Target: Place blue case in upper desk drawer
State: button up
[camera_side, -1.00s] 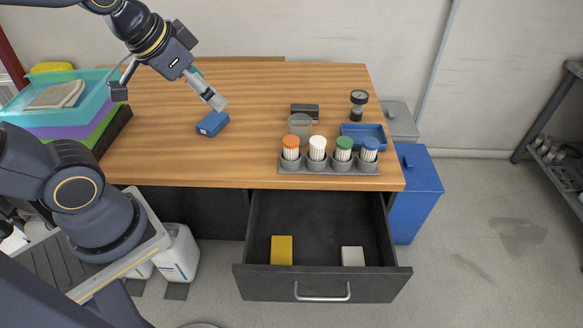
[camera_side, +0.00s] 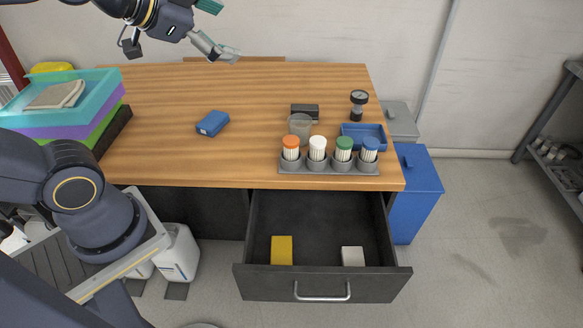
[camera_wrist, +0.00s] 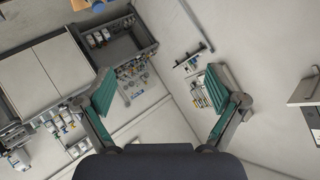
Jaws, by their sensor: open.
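The blue case (camera_side: 212,123) lies flat on the wooden desk top, left of the middle, in the side view. The desk drawer (camera_side: 322,230) is pulled out below the desk's front edge, with a yellow box (camera_side: 281,250) and a white box (camera_side: 352,256) inside. My gripper (camera_side: 228,52) is above the desk's back edge, well away from the case, at the top of the side view. In the wrist view its two green-padded fingers (camera_wrist: 157,92) are spread apart with nothing between them. The wrist view does not show the case.
A rack (camera_side: 328,167) of several colour-capped tubes stands at the desk's front right, near a clear cup (camera_side: 300,125), a blue tray (camera_side: 377,131), a black block (camera_side: 305,111) and a gauge (camera_side: 358,104). Stacked trays (camera_side: 100,103) stand at left. The desk's middle is clear.

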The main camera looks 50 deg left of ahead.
jog(key=w+a+m+t+y, duration=0.35)
jog(key=w+a+m, duration=0.25)
jog(key=w+a, duration=0.4)
jog(key=m+t+y, duration=0.2)
jog(key=m, duration=1.3)
send_over(210, 121)
jog(key=w+d, duration=0.4)
jog(key=d, duration=0.2)
notch_tip(210, 121, down, 19)
jog(key=s+a+f+m+g, duration=0.1)
jog(key=s+f, duration=0.2)
jog(key=f, duration=0.2)
jog(key=s+a+f+m+g, duration=0.1)
jog(key=s+f+g, duration=0.1)
jog(key=f, duration=0.3)
jog(key=s+a+f+m+g+h, duration=0.1)
jog(key=s+f, duration=0.3)
jog(key=f, duration=0.1)
jog(key=shift+s+a+f+m+g, duration=0.15)
jog(key=shift+s+a+m+g, duration=0.1)
jog(key=shift+a+m+g, duration=0.1)
jog(key=x, duration=0.7)
jog(key=shift+a+f, duration=0.1)
jog(key=shift+c, duration=0.2)
